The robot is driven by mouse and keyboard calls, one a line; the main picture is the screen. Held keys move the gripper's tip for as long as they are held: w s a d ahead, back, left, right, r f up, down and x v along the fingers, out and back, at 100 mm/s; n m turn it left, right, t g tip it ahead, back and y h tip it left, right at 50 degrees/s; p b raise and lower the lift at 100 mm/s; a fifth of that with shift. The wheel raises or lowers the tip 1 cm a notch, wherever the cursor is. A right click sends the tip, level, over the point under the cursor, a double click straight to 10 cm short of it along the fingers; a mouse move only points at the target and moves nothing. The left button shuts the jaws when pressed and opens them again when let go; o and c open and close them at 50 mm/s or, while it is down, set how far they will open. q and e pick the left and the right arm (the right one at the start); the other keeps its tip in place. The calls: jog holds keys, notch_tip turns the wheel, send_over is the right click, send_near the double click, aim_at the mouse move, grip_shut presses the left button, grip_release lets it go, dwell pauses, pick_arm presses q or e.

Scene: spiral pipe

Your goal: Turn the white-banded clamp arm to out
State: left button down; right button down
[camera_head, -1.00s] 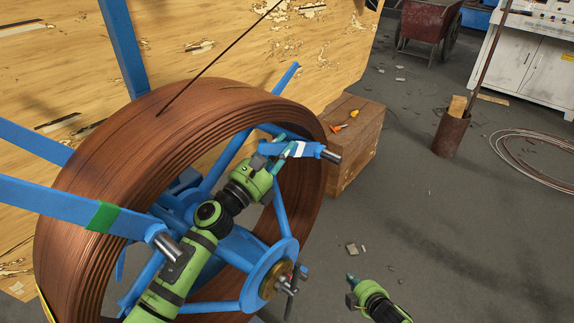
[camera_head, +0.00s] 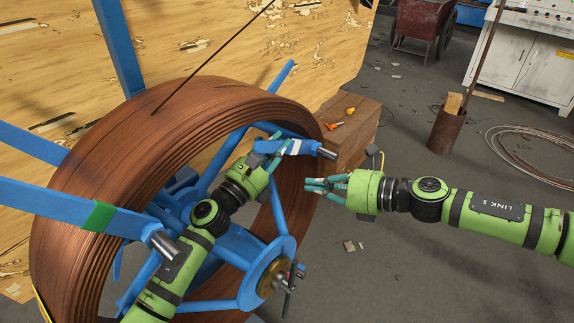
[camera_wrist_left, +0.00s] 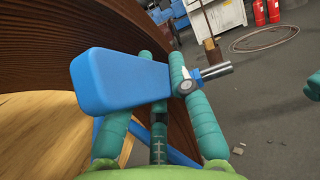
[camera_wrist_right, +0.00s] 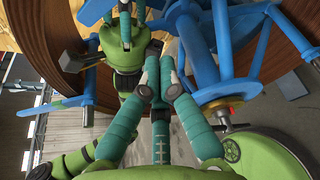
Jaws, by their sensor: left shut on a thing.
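The white-banded clamp arm (camera_head: 301,147) is a short blue bar at the right side of the brown coil (camera_head: 110,145), ending in a metal pin at its right. In the left wrist view the blue arm (camera_wrist_left: 118,80) crosses between my fingers, with part of its white band by the right finger. My left gripper (camera_head: 277,147) is shut on this arm; its fingers hide part of the band. My right gripper (camera_head: 307,186) hangs just below and right of the clamp arm, apart from it. In the right wrist view its fingertips (camera_wrist_right: 161,72) meet with nothing between them.
A green-banded clamp arm (camera_head: 98,217) juts out at the left. The blue reel hub (camera_head: 245,252) sits below my left gripper. A wooden crate (camera_head: 352,140) with orange-handled tools stands behind the clamp arm. The floor at lower right is clear except small debris.

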pick_arm(q)
jog(key=shift+r, duration=0.1)
pick_arm(e)
jog(key=x, duration=1)
jog(key=r, duration=0.1)
jog(key=w+d+r, duration=0.1)
jog(key=r, duration=0.1)
jog(key=shift+w+d+r, duration=0.2)
jog(key=shift+w+r, duration=0.05)
jog(key=shift+w, duration=0.15)
